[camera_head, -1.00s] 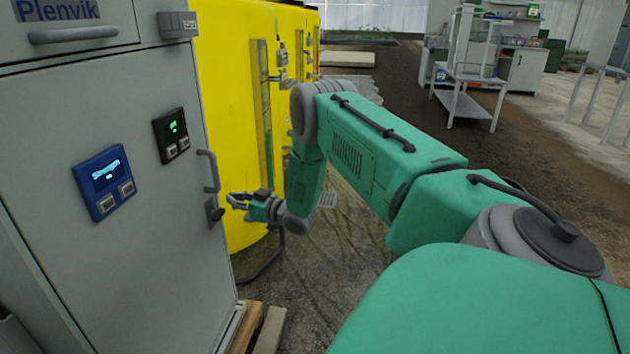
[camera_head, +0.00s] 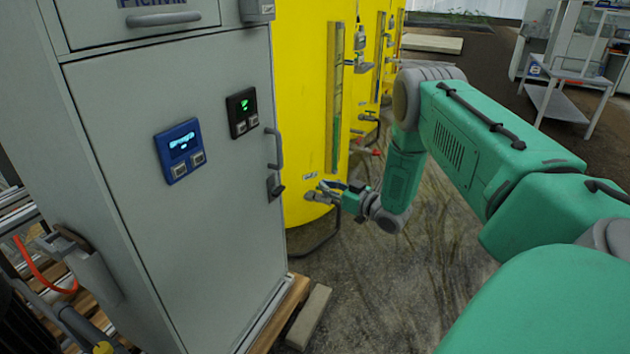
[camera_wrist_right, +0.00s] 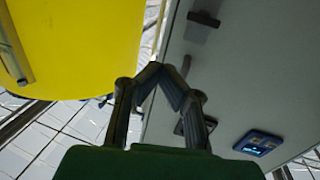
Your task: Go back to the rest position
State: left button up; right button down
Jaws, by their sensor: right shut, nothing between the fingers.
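My right gripper (camera_head: 320,192) is shut and empty. It hangs in the air to the right of the grey cabinet (camera_head: 170,90), in front of the lower part of the yellow tank (camera_head: 300,120). In the right wrist view its fingertips (camera_wrist_right: 160,68) meet, with nothing between them. The cabinet's door handle (camera_head: 274,148) and the dark latch (camera_head: 275,187) below it are left of the gripper, apart from it. My left gripper is not in view.
The cabinet carries a blue controller (camera_head: 181,150) and a black display (camera_head: 242,112). A wooden pallet edge (camera_head: 285,315) and a loose block (camera_head: 309,317) lie at its foot. An orange hose (camera_head: 45,275) shows at left. The floor (camera_head: 400,290) under my right arm is clear.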

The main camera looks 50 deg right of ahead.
jog(key=shift+s+d, duration=1)
jog(key=shift+s, duration=0.8)
jog(key=s+a+f+m+g+p, duration=0.1)
jog(key=s+a+f+g+p, duration=0.2)
jog(key=a, duration=0.8)
jog(key=s+a+f+m+g+p, duration=0.1)
jog(key=s+a+f+g+p, duration=0.2)
jog(key=a, duration=0.7)
jog(key=s+a+g+p, duration=0.1)
jog(key=s+a+g, duration=0.2)
jog(key=s, duration=0.5)
jog(key=s+a+n+g+h+p, duration=0.1)
jog(key=s+a+g, duration=0.3)
jog(key=s, duration=0.5)
jog(key=s+a+g+p, duration=0.1)
jog(key=s+a+g, duration=0.3)
jog(key=s, duration=0.4)
jog(key=shift+s+a+r+h+p, duration=0.35)
jog(key=shift+r+h+p, duration=0.05)
jog(key=shift+r, duration=0.05)
jog(key=shift+w, duration=0.1)
